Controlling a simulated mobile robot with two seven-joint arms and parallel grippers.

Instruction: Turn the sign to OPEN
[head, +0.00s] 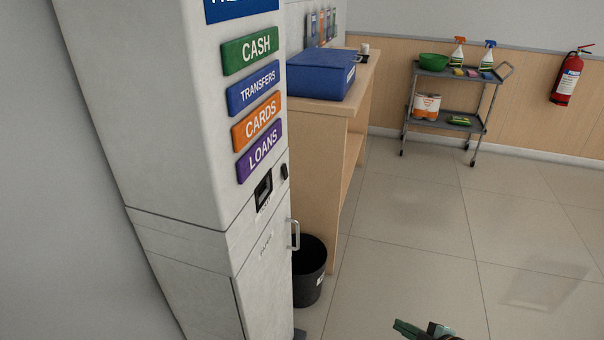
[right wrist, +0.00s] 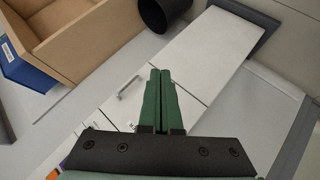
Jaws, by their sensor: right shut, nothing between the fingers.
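No OPEN sign shows in either view. My right gripper (head: 424,330) shows at the bottom edge of the head view, over the tiled floor and apart from everything. In the right wrist view its two green fingers (right wrist: 165,100) are together with nothing between them. Beyond them is the grey-white kiosk cabinet (head: 195,285) with its door handle (head: 295,234). The kiosk carries CASH (head: 250,51), TRANSFERS (head: 254,92), CARDS (head: 257,122) and LOANS (head: 260,152) plates. My left gripper is in neither view.
A wooden counter (head: 318,150) with a blue box (head: 320,76) stands behind the kiosk. A black bin (head: 309,275) is beside it. A grey cart (head: 445,108) with cleaning things and a fire extinguisher (head: 566,80) are at the back wall. The floor (head: 420,240) on the right is clear.

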